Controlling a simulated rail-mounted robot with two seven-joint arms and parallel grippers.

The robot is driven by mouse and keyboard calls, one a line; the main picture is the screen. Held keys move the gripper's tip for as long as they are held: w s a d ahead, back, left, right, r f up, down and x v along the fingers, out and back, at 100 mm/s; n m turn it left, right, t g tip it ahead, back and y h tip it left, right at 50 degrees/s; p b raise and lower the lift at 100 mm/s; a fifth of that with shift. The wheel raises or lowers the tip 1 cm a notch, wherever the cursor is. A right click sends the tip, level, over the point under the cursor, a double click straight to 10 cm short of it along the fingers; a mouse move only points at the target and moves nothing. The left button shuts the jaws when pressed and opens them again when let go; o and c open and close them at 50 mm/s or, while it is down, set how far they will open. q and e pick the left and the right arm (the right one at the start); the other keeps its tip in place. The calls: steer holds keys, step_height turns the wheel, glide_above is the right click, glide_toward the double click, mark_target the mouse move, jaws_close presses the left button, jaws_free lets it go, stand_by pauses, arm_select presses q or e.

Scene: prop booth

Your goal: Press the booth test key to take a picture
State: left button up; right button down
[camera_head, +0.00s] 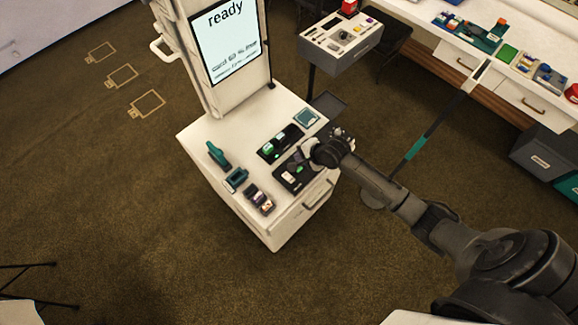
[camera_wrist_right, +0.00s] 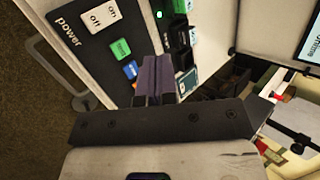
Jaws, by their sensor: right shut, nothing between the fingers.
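The photo booth (camera_head: 215,50) stands at the upper middle of the head view, its screen (camera_head: 232,40) reading "ready". Its white cabinet top (camera_head: 205,130) carries black key panels. The near panel (camera_wrist_right: 85,40) is marked "power" and has a white off/on switch (camera_wrist_right: 102,16), a green key (camera_wrist_right: 120,49) and a blue key (camera_wrist_right: 130,70). I cannot read which key is the test key. My right gripper (camera_head: 311,153) is over the cabinet's right side. In the wrist view its fingers (camera_wrist_right: 158,78) are shut and empty, beside the blue key; contact is unclear. My left gripper is out of view.
A second black panel (camera_head: 280,143) with green parts lies behind the power panel. A teal stapler-like object (camera_head: 217,154) and small items stand on the cabinet's left. A grey tray table (camera_head: 341,45) and a white counter (camera_head: 470,45) are behind.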

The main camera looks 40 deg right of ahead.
steer(key=shift+w+r+m+t, duration=0.1)
steer(key=shift+r+m+t, duration=0.05)
steer(key=shift+m, duration=0.9)
steer(key=shift+w+r+m+t, duration=0.1)
steer(key=shift+w+r+m, duration=0.05)
steer(key=shift+m, duration=0.85)
steer(key=shift+w+r+m+t, duration=0.1)
steer(key=shift+r+m+t, duration=0.05)
steer(key=shift+m, duration=0.9)
steer(key=shift+f, duration=0.1)
step_height(320, 180, down, 6)
steer(key=b, duration=0.9)
steer(key=shift+f, duration=0.15)
steer(key=shift+f+b, duration=0.3)
steer(key=shift+f, duration=0.85)
